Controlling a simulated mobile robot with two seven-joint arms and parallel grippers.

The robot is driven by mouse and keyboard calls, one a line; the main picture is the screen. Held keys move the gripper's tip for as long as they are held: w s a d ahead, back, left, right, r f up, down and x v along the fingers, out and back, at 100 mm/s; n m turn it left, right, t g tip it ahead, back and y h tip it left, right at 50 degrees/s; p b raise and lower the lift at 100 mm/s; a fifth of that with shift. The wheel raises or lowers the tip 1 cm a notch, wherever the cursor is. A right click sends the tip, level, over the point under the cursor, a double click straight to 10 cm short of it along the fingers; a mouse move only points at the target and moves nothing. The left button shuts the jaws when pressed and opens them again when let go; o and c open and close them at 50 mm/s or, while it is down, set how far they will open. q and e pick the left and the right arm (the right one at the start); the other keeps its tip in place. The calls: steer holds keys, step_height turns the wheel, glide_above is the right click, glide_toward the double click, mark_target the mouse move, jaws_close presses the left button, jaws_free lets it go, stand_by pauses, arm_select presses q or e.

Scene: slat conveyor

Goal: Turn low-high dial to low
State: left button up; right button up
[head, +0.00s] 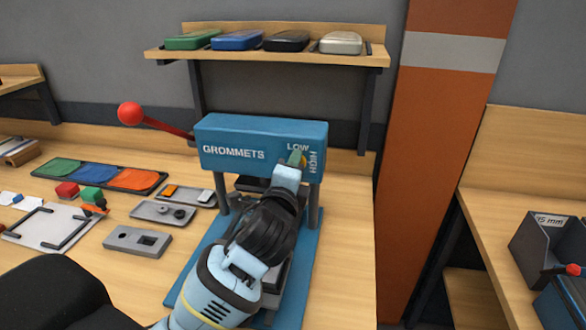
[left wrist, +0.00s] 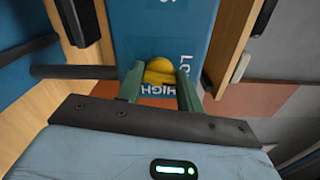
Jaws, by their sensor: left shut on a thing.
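The blue grommet machine (head: 232,136) stands on the bench, with LOW and HIGH printed at the right of its front face. The yellow low-high dial (head: 298,156) sits beside these words, mostly hidden by my left gripper (head: 294,163). In the left wrist view the round yellow dial (left wrist: 159,70) lies between the two green fingers of my left gripper (left wrist: 158,85), which is shut on it. LOW is partly covered by a finger there, and HIGH is readable. I cannot tell which word the dial points to. My right gripper is not in view.
A lever with a red ball (head: 130,113) sticks out left of the machine. Trays, a colored-patch board (head: 98,175) and a white plate (head: 50,226) lie on the bench to the left. A shelf (head: 270,57) with several cases hangs above. An orange post (head: 440,150) stands to the right.

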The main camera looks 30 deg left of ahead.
arm_select(q)
steer(key=shift+f+n, duration=0.1)
steer(key=shift+n, duration=1)
steer(key=o, duration=1)
steer(key=shift+v, duration=3.95)
